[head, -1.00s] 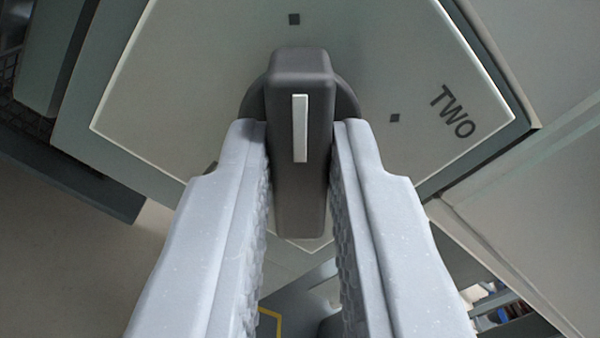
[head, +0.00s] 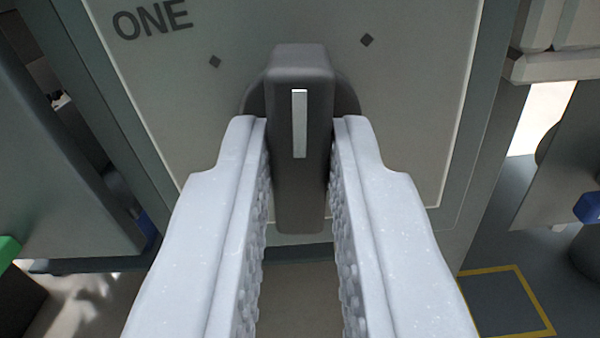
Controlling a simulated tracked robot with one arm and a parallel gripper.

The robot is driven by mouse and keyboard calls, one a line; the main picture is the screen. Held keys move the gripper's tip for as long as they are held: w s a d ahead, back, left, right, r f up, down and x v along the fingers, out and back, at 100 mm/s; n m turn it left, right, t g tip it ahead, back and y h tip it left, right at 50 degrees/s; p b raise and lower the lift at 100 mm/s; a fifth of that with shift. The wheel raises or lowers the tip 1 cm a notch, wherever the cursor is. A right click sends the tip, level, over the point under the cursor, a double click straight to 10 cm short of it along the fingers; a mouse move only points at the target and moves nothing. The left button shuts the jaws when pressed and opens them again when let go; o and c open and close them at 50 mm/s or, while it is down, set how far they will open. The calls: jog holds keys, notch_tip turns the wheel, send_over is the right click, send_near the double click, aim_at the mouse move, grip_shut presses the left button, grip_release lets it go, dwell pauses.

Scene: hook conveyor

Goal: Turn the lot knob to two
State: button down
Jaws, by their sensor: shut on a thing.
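The dark grey lot knob (head: 300,205) stands out from a pale panel (head: 410,140) in the head view. My gripper (head: 300,125) is shut on the knob, with a finger along each side.
A green-topped thing (head: 8,250) is at the left edge and a blue-topped thing (head: 588,208) at the right edge. A yellow outline (head: 530,300) marks the floor at the lower right. The panel around the knob is clear.

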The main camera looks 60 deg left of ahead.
jog(key=m+p, duration=0.2)
jog(key=m, duration=0.1)
jog(key=shift+w+d+r+m, duration=0.1)
jog(key=shift+d+m, duration=0.05)
jog(key=shift+m, duration=0.15)
jog(key=shift+w+d+m+p, duration=0.15)
jog(key=shift+m+p, duration=0.85)
jog(key=shift+m, duration=0.9)
jog(key=shift+d, duration=0.1)
jog(key=c, duration=1.4)
grip_release()
